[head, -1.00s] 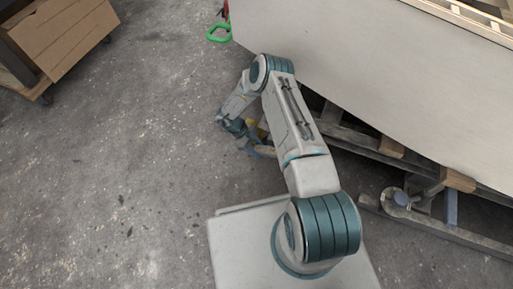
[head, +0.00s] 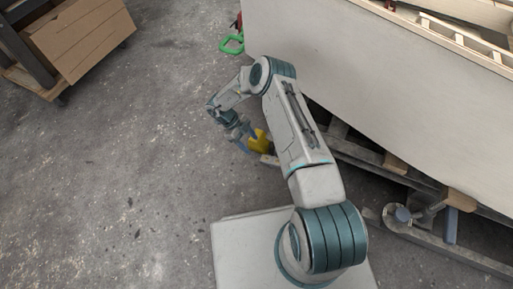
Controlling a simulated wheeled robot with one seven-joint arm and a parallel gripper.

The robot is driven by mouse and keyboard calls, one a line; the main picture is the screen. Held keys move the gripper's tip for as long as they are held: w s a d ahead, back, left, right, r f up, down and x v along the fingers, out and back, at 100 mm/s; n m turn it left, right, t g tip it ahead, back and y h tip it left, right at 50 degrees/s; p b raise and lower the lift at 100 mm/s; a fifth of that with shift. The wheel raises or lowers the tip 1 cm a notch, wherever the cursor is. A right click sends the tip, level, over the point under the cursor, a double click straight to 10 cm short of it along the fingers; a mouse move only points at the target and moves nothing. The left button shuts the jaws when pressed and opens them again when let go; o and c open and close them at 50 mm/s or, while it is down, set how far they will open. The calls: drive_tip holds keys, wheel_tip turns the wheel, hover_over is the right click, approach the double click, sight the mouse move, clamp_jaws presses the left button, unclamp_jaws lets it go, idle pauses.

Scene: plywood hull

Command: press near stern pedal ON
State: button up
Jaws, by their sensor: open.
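My gripper (head: 241,138) is small in the head view, at the end of my bent arm, left of the trestle under the pale hull (head: 370,80). Its jaws are open and look empty. A yellow part (head: 260,141) shows just right of the gripper, low by the end of a wooden beam. I cannot tell whether this yellow part is the near stern pedal, or whether the gripper touches it. No pedal shows clearly, and my arm hides part of the trestle.
A timber foot with a round grey-blue knob (head: 403,214) and a blue upright piece (head: 450,226) lies at lower right. A wooden crate on a wheeled cart (head: 85,42) stands at upper left. A green ring (head: 231,44) is by the hull's corner. The concrete floor at left is clear.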

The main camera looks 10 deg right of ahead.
drive_tip(key=shift+v, duration=1.25)
